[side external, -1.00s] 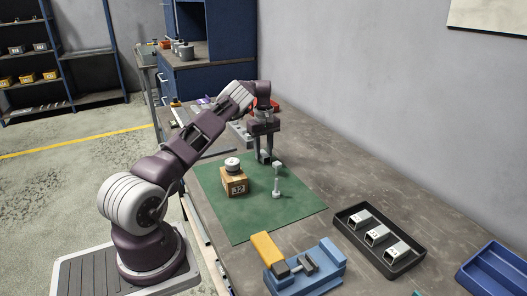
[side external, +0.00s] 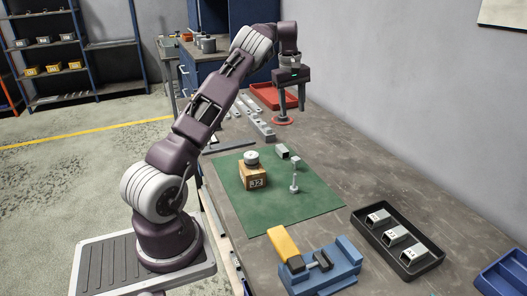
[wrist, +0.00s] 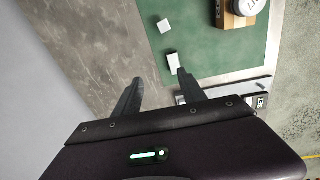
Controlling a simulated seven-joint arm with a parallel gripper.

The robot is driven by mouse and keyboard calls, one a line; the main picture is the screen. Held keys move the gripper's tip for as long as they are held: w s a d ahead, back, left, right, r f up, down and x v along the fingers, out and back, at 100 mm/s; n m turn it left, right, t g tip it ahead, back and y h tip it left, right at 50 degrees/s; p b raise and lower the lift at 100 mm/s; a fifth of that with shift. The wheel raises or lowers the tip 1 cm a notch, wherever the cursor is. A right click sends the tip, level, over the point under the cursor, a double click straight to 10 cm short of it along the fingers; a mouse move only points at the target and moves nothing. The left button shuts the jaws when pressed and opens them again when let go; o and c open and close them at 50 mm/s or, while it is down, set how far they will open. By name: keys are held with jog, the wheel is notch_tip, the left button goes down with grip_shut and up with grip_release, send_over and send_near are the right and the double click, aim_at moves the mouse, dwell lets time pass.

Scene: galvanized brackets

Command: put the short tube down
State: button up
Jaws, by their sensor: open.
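The short tube (side external: 283,151), a small grey square tube with a dark open end, lies at the far edge of the green mat (side external: 325,195). In the wrist view a pale piece (wrist: 173,63) that looks like it lies near the right fingertip. My gripper (side external: 292,114) is open and empty, with its fingers pointing down. It is beyond the mat, apart from the tube and higher up. The wrist view also shows my gripper (wrist: 160,76) with a wide gap between its fingers.
A wooden block with a round weight (side external: 251,158) and a thin grey post (side external: 294,178) stand on the mat. A blue-and-yellow vise (side external: 335,265) is in front. A black tray (side external: 438,252) holds three tubes.

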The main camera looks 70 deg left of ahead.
jog(key=s+d+r+m+t+h, duration=0.1)
jog(key=s+d+r+m, duration=0.2)
jog(key=d+r, duration=0.65)
jog(key=s+d+r+m+t, duration=0.1)
jog(key=s+d+r+m, duration=0.4)
jog(key=d, duration=0.7)
jog(key=s+d+f+m+t, duration=0.1)
jog(key=s+d+m, duration=0.3)
jog(key=s+d, duration=0.4)
jog(key=s+d+f+m+t, duration=0.1)
jog(key=s+d+f+m, duration=0.3)
jog(key=s+d, duration=0.5)
jog(key=s+m, duration=0.1)
jog(key=s, duration=0.4)
jog(key=shift+d+f+y, duration=0.15)
jog(key=shift+d+y, duration=0.1)
jog(key=shift+y, duration=0.15)
